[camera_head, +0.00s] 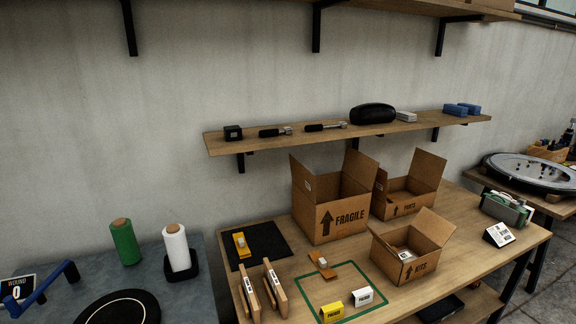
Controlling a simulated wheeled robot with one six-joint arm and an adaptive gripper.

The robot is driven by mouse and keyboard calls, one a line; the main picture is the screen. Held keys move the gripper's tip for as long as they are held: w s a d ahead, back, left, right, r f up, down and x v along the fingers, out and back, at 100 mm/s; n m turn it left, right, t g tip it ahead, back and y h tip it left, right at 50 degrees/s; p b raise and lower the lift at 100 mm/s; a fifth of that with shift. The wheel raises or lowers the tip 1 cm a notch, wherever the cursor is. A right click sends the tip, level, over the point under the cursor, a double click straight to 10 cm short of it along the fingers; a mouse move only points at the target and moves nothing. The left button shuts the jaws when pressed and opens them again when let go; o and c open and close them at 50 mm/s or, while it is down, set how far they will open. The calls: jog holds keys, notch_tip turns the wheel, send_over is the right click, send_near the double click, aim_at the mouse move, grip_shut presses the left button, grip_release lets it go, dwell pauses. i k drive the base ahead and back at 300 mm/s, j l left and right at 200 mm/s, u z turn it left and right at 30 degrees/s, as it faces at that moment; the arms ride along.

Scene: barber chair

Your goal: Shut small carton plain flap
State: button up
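The small carton (404,270), marked KITS with an up arrow, stands open on the wooden bench. A tall flap (433,227) rises at its back right, tilted outward, with no marking that I can see. Another flap (381,243) slants at its left side. A pale item (404,253) shows inside the carton. I cannot tell which flap the task calls plain. My gripper is not in view.
A large FRAGILE carton (330,213) and a PARTS carton (402,205) stand open behind. Small yellow (332,311) and white (362,297) boxes lie left, near green tape. A white-and-green device (506,208) stands right. A shelf (350,133) hangs above.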

aim_at(434, 228)
jog(key=i+l+z, duration=0.3)
jog(key=i+l, duration=0.95)
jog(key=l, duration=0.25)
jog(key=i+l+z, duration=0.1)
jog(key=l, duration=0.25)
jog(key=i+l, duration=0.1)
jog(key=l, duration=0.3)
